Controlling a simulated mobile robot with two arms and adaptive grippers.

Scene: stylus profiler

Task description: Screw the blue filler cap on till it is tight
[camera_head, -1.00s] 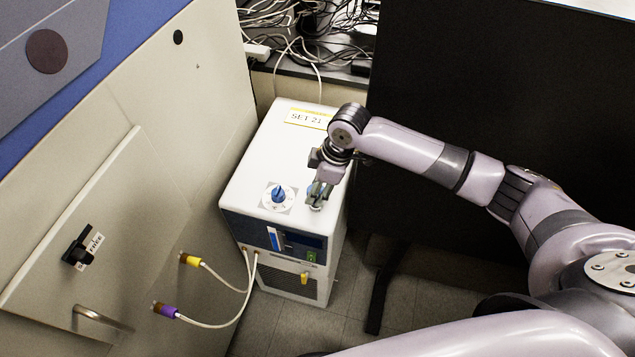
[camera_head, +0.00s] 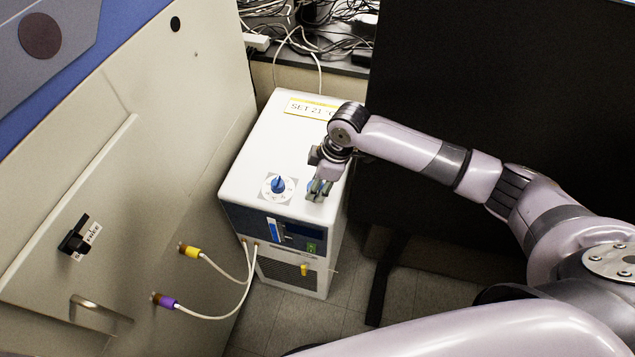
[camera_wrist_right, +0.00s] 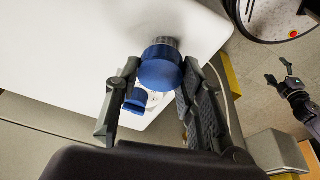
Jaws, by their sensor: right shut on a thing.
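The blue filler cap (camera_wrist_right: 160,68) is a rounded blue piece on a grey ribbed neck (camera_wrist_right: 165,42) at the chiller's white top, in the right wrist view. My right gripper (camera_wrist_right: 158,76) is shut on the cap, one finger on each side. In the head view my right gripper (camera_head: 319,190) points down at the front right of the chiller's top (camera_head: 270,145) and mostly hides the cap. How tightly the cap sits on the neck cannot be told.
A blue dial knob (camera_head: 278,185) stands left of my right gripper. Hoses with yellow (camera_head: 190,251) and purple (camera_head: 165,301) fittings join the chiller and the beige cabinet (camera_head: 150,130). A black panel (camera_head: 480,70) stands behind my right arm. Cables lie at the back.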

